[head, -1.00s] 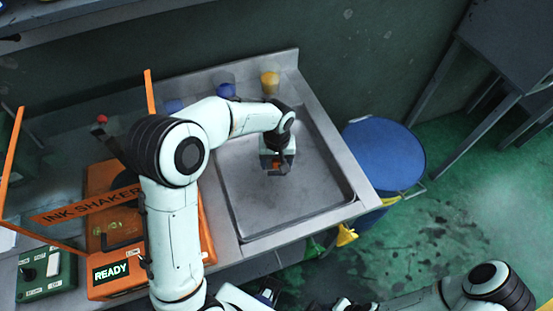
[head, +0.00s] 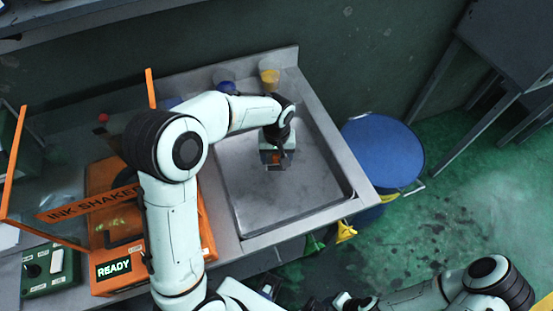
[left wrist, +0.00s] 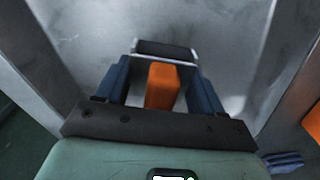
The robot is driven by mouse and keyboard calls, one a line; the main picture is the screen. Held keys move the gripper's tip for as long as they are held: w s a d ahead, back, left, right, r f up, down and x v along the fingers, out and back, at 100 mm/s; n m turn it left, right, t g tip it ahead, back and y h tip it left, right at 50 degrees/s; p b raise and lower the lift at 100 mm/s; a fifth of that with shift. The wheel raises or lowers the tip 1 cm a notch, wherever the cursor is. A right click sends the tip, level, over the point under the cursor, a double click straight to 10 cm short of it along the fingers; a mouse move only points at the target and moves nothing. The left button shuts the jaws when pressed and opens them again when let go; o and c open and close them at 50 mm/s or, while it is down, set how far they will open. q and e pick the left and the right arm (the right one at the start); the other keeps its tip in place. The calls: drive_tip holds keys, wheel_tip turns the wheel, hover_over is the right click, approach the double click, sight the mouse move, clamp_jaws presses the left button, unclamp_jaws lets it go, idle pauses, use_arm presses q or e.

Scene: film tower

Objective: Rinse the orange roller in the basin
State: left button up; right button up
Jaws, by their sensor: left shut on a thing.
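The roller (left wrist: 162,86) has an orange handle and a dark head in a pale metal frame. My left gripper (head: 275,160) is shut on the orange handle, between two dark blue fingers in the left wrist view. The roller's head points away from the gripper. The grey metal basin (head: 305,190) lies below; the left gripper is inside its outline, towards the far left part. Its bare metal also fills the top of the left wrist view (left wrist: 230,30). How high the roller is above the basin floor is unclear. My right arm shows at the lower right; its jaws cannot be made out.
An orange ink shaker (head: 108,280) with a clear, orange-edged guard stands left of the basin. A yellow cup (head: 269,78) and blue cups stand on the back ledge. A blue drum (head: 382,150) is right of the sink. The basin's right and front parts are clear.

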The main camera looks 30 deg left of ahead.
use_arm(q)
drive_tip(key=shift+r+p, duration=1.5)
drive_tip(key=shift+r, duration=1.45)
use_arm(e)
drive_tip(key=r, duration=0.1)
drive_tip(key=w+r, duration=0.2)
drive_tip(key=r, duration=0.1)
drive_tip(key=shift+w, duration=0.25)
drive_tip(key=shift+s, duration=0.1)
use_arm(q)
drive_tip(key=shift+d+r+p, duration=0.1)
drive_tip(key=shift+r+p, duration=0.8)
drive_tip(key=shift+r, duration=1.2)
drive_tip(key=shift+s, duration=0.1)
use_arm(e)
drive_tip(key=shift+w+d+r+t, duration=0.1)
drive_tip(key=shift+w+r+t, duration=0.2)
drive_tip(key=shift+w+r, duration=0.85)
use_arm(q)
drive_tip(key=shift+f, duration=0.15)
use_arm(e)
drive_tip(key=shift+s, duration=0.15)
